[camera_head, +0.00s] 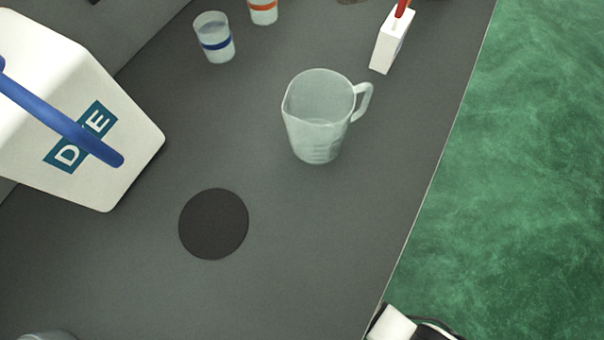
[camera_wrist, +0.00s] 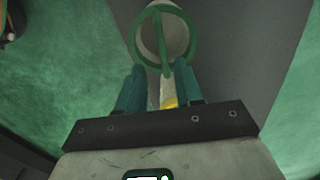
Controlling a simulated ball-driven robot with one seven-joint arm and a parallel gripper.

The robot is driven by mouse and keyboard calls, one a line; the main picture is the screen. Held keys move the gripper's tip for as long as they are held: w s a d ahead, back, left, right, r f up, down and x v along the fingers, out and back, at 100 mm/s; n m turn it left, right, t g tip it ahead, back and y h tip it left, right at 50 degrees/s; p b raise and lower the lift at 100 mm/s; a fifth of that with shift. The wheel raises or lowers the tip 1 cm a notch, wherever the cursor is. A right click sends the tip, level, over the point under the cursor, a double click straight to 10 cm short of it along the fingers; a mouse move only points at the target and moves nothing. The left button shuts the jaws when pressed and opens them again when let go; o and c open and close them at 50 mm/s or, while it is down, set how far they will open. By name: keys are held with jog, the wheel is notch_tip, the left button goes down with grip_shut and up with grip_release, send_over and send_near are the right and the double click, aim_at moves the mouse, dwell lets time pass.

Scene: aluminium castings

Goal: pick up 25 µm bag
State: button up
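In the wrist view a pale, round-mouthed bag (camera_wrist: 150,38) with a green ring (camera_wrist: 194,48) and a green strap (camera_wrist: 158,30) lies just beyond my gripper (camera_wrist: 160,68). I take it for the bag; no 25 µm marking is readable. My gripper's two teal fingers are apart, and the strap's lower end shows between their tips. I cannot tell whether they touch it. Something yellow (camera_wrist: 170,103) shows low between the fingers, partly hidden. The head view shows neither my gripper nor this green-ringed bag.
On the dark table (camera_head: 330,220) stand a white DYE container (camera_head: 130,150) with a blue handle, a clear jug (camera_head: 318,120), a blue-banded cup (camera_head: 214,38), an orange-banded cup (camera_head: 263,10) and a white box (camera_head: 390,45). A black disc (camera_head: 214,224) lies in front. Green floor (camera_head: 520,170) is right.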

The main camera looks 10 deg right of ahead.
jog(key=f, duration=0.2)
jog(key=f+b, duration=0.1)
jog(key=f, duration=0.1)
jog(key=f+b, duration=0.1)
jog(key=shift+a+f, duration=0.3)
jog(key=shift+f, duration=0.1)
jog(key=shift+c, duration=0.4)
grip_shut()
